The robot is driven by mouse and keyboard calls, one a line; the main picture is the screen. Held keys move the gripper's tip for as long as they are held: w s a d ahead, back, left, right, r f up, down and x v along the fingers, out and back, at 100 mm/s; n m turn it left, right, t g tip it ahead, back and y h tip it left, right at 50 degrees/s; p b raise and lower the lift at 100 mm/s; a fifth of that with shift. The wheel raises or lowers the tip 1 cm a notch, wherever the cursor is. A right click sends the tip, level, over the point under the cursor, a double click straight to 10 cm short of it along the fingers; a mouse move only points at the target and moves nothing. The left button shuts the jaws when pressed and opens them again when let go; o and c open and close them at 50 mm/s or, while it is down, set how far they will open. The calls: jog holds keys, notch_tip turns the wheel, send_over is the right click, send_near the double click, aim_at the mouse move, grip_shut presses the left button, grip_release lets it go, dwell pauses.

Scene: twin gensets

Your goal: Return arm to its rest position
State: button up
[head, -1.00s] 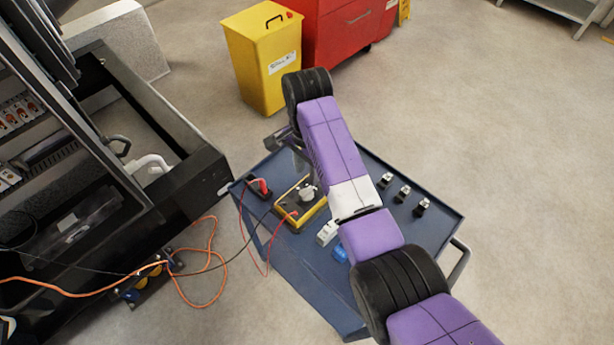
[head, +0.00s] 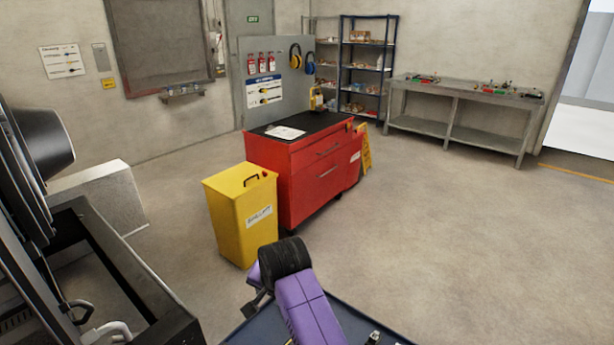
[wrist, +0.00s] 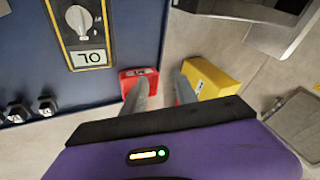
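My purple arm (head: 303,303) reaches out from the bottom of the head view, with a black joint at its far end. My gripper shows only as a small dark part (head: 256,303) beside that joint. In the wrist view, the two grey fingers of my gripper (wrist: 160,80) stand apart with nothing held between them. The blue cart (wrist: 110,25) is under the arm, and a yellow-framed meter (wrist: 82,28) reading "OL" lies on it. In the head view only the cart's far edge (head: 345,305) shows.
A yellow bin (head: 241,215) and a red tool chest (head: 310,175) stand beyond the arm. A dark open frame (head: 130,260) is at the left. A grey workbench (head: 462,105) and shelves stand at the back. The floor on the right is clear.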

jog(key=s+d+f+n+t+y+b, duration=0.15)
jog(key=s+d+n+t, duration=0.35)
jog(key=s+d+t, duration=0.95)
jog(key=s+d+r+g+h+b, duration=0.1)
jog(key=s+d, duration=0.3)
jog(key=s, duration=0.7)
jog(key=s+d+r+g+h+b, duration=0.1)
jog(key=s+d, duration=0.4)
jog(key=s, duration=0.7)
jog(key=s+d+r+g+h+b, duration=0.1)
jog(key=s+d, duration=0.4)
jog(key=s, duration=0.7)
jog(key=shift+d+m+g+h, duration=0.2)
jog(key=shift+m+g+h, duration=0.3)
jog(key=shift+g, duration=0.45)
